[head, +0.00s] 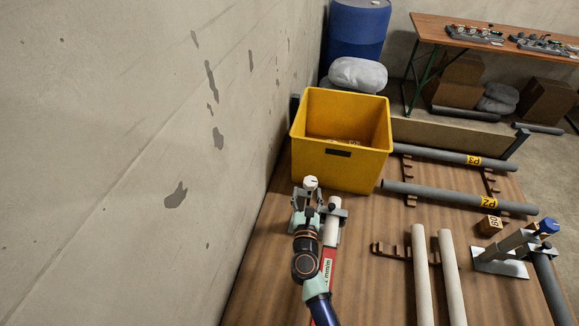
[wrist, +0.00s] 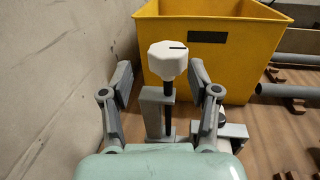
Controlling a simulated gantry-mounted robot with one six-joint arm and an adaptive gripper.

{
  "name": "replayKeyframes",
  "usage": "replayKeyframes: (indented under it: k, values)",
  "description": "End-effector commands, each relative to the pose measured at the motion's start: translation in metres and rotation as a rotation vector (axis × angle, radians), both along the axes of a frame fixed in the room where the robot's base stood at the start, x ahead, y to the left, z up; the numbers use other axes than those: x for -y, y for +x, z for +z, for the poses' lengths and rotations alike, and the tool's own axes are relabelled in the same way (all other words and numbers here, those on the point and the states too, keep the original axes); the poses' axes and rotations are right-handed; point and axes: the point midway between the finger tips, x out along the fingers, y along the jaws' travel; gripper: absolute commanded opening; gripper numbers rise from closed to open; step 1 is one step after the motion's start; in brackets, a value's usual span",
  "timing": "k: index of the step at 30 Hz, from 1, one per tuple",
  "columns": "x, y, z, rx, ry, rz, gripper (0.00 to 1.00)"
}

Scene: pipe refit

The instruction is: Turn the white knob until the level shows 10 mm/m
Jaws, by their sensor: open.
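The white knob (wrist: 167,61) is faceted with a dark line on top. It sits on a dark threaded rod above a grey bracket (wrist: 153,115). The knob also shows in the head view (head: 311,183), at the far end of my arm. My gripper (wrist: 160,82) is open, with one finger on each side of the knob and a gap to both; I cannot tell exact depth. The red level (head: 328,268), with white lettering partly reading "mm/m", lies beside my arm in the head view, partly hidden by it. Its reading is not legible.
A yellow bin (head: 340,165) stands just behind the knob. A concrete wall (head: 130,150) is close on the left. Pale pipes (head: 422,275) and grey pipes marked P2 (head: 455,198) and P3 (head: 440,155) lie to the right. A blue-knobbed stand (head: 515,250) is at the far right.

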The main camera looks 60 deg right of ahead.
Motion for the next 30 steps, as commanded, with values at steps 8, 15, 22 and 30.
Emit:
replayKeyframes:
  k: [8,15,22,30]
  values:
    - [0.022,0.011,-0.001,0.001,-0.003,0.000,0.61]
    - [0.059,0.031,-0.002,0.000,-0.004,0.002,0.61]
    - [0.069,0.036,0.001,-0.002,-0.003,0.003,0.61]
    - [0.069,0.036,0.001,-0.002,-0.003,0.003,0.41]
